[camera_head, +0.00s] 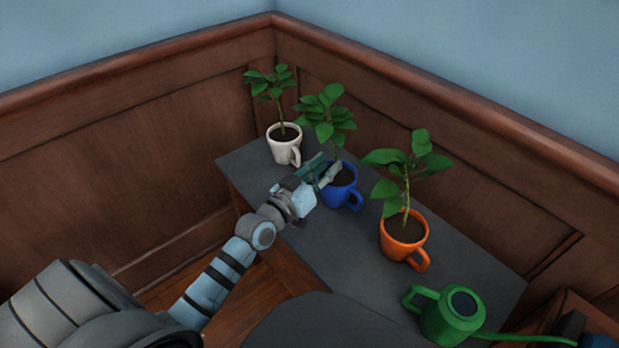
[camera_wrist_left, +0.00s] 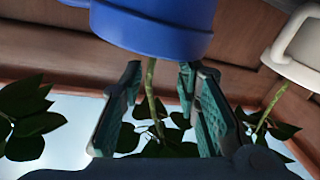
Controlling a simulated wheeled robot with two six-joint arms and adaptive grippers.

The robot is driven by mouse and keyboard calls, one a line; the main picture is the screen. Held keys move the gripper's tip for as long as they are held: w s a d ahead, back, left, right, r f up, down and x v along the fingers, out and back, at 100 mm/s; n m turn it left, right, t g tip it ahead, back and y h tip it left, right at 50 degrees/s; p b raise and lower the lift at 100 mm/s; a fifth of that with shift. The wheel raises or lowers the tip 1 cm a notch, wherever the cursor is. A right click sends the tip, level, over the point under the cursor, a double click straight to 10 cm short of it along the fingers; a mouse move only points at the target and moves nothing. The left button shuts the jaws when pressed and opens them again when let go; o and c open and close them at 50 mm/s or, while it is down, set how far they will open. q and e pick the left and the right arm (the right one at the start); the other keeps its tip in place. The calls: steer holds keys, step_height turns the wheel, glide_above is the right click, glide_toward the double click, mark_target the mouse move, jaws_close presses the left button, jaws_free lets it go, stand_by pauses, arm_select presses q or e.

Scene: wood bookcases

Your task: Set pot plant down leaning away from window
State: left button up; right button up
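Three mug-potted plants stand in a row on a dark grey tabletop (camera_head: 345,248): a white mug (camera_head: 284,147) at the back, a blue mug (camera_head: 341,190) in the middle and an orange mug (camera_head: 403,240) nearer. My left gripper (camera_head: 327,172) is at the rim of the blue mug. In the left wrist view, which is upside down, its fingers (camera_wrist_left: 160,100) are apart. The green stem (camera_wrist_left: 150,85) of the blue mug's plant runs between them, with gaps on both sides. The blue mug (camera_wrist_left: 155,28) stands upright in the head view. No window shows in the head view.
A green watering can (camera_head: 447,315) stands at the near end of the table, its spout pointing right. Wood panelling (camera_head: 115,140) closes off the back and sides. Bare tabletop lies left of the orange mug. A white mug (camera_wrist_left: 297,45) is close by in the wrist view.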

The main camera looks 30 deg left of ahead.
arm_select(q)
steer(key=s+a+p, duration=0.1)
steer(key=s+p, duration=0.2)
steer(key=s, duration=0.8)
steer(key=shift+a, duration=0.25)
arm_select(e)
steer(key=s+r, duration=0.2)
steer(key=shift+s+a+r, duration=0.1)
steer(key=shift+s+r, duration=0.1)
steer(key=shift+r, duration=0.2)
arm_select(q)
steer(key=shift+s, duration=0.15)
